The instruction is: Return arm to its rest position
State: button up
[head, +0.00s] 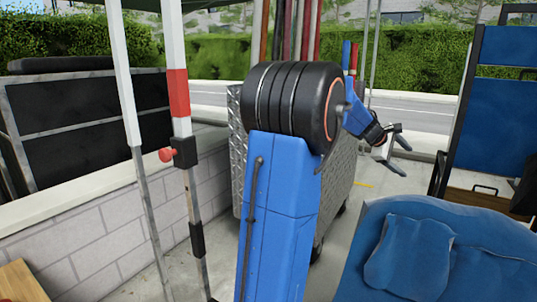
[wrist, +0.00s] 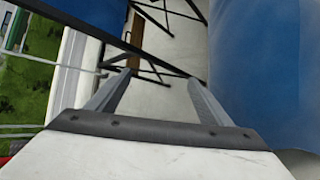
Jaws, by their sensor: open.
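My gripper (head: 387,157) shows in the head view right of my blue arm, past the large black joint. It is held in the air with its fingers pointing right and down. In the wrist view my gripper (wrist: 160,88) has its two grey fingers spread apart with nothing between them. Pale ground and thin black legs show beyond the fingertips. My blue upper arm stands upright in the middle of the head view and hides part of the cart behind it.
A metal tread-plate cart (head: 337,190) stands behind my arm. A blue padded seat with a cushion (head: 410,258) is at lower right, and a blue-backed chair (head: 508,100) behind it. Red-and-white poles (head: 178,95) and a block wall (head: 90,240) are at left. Open pavement lies beyond.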

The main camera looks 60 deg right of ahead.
jog(key=w+a+t, duration=0.2)
jog(key=w+a, duration=0.5)
jog(key=w, duration=0.4)
jog(key=w+a+f+t, duration=0.1)
jog(key=w+a+t, duration=0.1)
jog(key=w+a, duration=0.7)
jog(key=w+a+t, duration=0.2)
jog(key=w+a, duration=0.3)
jog(key=w, duration=0.8)
jog(key=w+a+f+n+t+y, duration=0.1)
jog(key=w+a+f+t, duration=0.15)
jog(key=a, duration=0.85)
jog(key=w+a+f+t+y, duration=0.15)
jog(key=w+a, duration=0.25)
jog(key=a, duration=0.7)
jog(key=w+a+f+n+t+y, duration=0.15)
jog(key=w+a, duration=0.25)
jog(key=a, duration=0.7)
jog(key=s+a+f+y, duration=0.2)
jog(key=s+a+f, duration=0.1)
jog(key=a, duration=0.7)
jog(key=s+a+f+n+t+y, duration=0.1)
jog(key=s+a+f, duration=0.3)
jog(key=a, duration=0.5)
jog(key=shift+s+a+f+y, duration=0.2)
jog(key=shift+s+a+y, duration=0.15)
jog(key=shift+s+y, duration=0.15)
jog(key=shift+c, duration=0.2)
